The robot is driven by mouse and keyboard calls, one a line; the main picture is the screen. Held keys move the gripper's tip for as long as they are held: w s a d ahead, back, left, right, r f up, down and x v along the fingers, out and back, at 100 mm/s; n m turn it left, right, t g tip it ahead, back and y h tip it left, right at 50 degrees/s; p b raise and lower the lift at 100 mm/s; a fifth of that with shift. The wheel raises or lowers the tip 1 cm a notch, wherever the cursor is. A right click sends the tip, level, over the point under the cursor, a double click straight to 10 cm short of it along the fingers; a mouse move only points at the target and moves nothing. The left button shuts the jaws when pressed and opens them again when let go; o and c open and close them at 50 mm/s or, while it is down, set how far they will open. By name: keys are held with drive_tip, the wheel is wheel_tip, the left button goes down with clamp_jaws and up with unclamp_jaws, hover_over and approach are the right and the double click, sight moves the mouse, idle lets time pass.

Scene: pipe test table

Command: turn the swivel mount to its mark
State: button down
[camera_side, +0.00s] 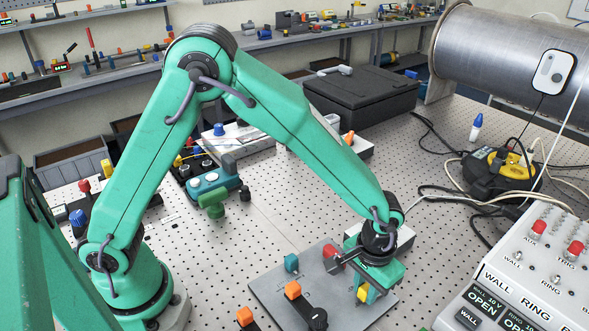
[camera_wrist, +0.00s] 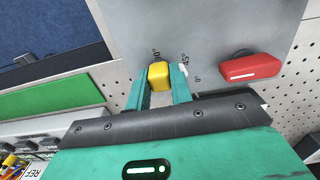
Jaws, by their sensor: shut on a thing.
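A yellow knob (camera_wrist: 159,76) stands on the grey plate (camera_wrist: 205,30) between the two green fingers of my gripper (camera_wrist: 160,88) in the wrist view. The fingers are shut on it, one on each side. Small printed figures lie on the plate around the knob, one reading like 0 and another like 45; the knob's own pointer, if any, is hidden. In the side view the yellow knob (camera_side: 362,294) shows just below my gripper (camera_side: 366,286), at the plate's right part. I cannot tell for sure that this knob is the swivel mount.
A red handle (camera_wrist: 253,67) sits right of the yellow knob in the wrist view. On the plate in the side view are a teal knob (camera_side: 291,263) and an orange-tipped black lever (camera_side: 305,303). A white control box (camera_side: 530,275) stands at the right.

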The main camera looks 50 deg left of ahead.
sight(366, 287)
idle(0.4)
drive_tip(key=c, duration=1.2)
unclamp_jaws()
drive_tip(key=shift+c, duration=0.2)
drive_tip(key=shift+r, duration=3.95)
